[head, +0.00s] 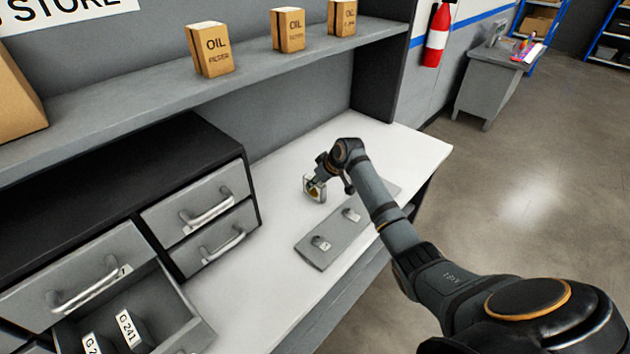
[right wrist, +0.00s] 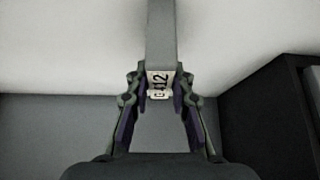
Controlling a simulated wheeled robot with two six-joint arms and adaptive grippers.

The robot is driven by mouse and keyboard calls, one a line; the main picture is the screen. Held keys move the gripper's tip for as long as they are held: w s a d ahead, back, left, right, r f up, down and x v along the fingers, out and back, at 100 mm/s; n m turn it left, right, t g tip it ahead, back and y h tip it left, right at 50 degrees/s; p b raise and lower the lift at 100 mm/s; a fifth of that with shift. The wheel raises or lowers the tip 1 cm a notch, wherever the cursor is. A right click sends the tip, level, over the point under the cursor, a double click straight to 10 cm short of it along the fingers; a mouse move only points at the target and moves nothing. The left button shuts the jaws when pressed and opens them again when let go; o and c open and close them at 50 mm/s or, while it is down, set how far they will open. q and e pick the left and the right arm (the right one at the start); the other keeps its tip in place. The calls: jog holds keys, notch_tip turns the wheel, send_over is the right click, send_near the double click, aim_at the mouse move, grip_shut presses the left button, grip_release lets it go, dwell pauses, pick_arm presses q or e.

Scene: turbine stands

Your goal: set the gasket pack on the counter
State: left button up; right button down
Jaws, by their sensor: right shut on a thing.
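My right gripper (head: 319,183) is shut on a small pale-framed item (head: 308,190), just over the white counter (head: 298,148). In the right wrist view my right gripper (right wrist: 160,90) has its fingers on both sides of a white label (right wrist: 159,79) reading roughly "G 12". A grey bar-like shape extends beyond the label; I take the held thing as the gasket pack. Whether it touches the counter, I cannot tell. Two dark packs with white labels, one reading "G 241" (head: 131,331), lie in the open drawer (head: 172,308). My left gripper is out of view.
A grey plate (head: 318,250) with two small tagged fittings lies on the counter below the gripper. A drawer cabinet (head: 150,160) stands at left. A shelf (head: 120,92) with oil filter boxes (head: 210,49) runs above. The counter's back is clear.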

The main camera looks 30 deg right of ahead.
jog(key=shift+f, duration=0.15)
jog(key=c, duration=1.2)
grip_release()
jog(key=shift+r, duration=0.35)
jog(key=shift+b+v, duration=0.95)
jog(key=shift+v, duration=4.9)
